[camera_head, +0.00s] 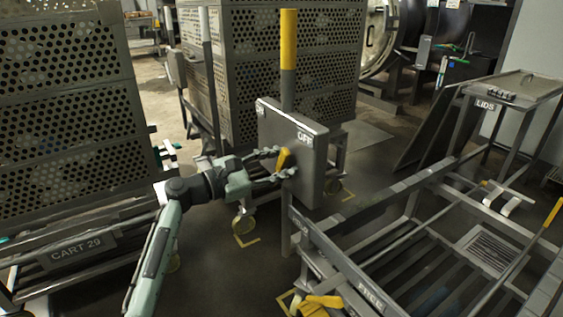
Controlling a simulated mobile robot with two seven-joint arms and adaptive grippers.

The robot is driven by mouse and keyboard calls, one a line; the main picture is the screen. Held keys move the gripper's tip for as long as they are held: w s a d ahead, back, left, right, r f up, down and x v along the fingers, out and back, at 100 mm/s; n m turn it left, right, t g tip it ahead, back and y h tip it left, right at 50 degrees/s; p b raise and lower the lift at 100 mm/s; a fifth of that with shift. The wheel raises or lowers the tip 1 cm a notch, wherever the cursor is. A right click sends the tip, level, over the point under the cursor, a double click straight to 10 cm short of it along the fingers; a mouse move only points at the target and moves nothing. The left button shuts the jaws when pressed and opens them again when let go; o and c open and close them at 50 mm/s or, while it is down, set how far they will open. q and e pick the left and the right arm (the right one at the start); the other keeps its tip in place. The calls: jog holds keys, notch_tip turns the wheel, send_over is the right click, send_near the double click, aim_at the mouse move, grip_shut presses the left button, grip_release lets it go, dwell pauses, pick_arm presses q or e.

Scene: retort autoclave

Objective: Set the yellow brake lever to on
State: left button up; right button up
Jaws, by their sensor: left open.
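A grey box (306,163) carries the labels ON at its left and OFF at its right along the top edge. A short yellow lever (284,158) shows at the box's near face, below and between the two labels. It leans slightly; its lower part is partly hidden by my gripper. My left gripper (286,162) is open at the lever, one finger above and one below it. I cannot tell whether the fingers touch it. My right gripper is not in view.
A grey post with a yellow top (289,38) rises behind the box. A perforated cart labelled CART 29 (80,247) stands at left, another perforated cage (240,70) behind. A yellow item (320,304) lies at the bottom.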

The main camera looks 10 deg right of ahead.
pick_arm(q)
jog(key=shift+a, duration=0.1)
jog(key=v, duration=0.8)
jog(key=shift+c, duration=0.6)
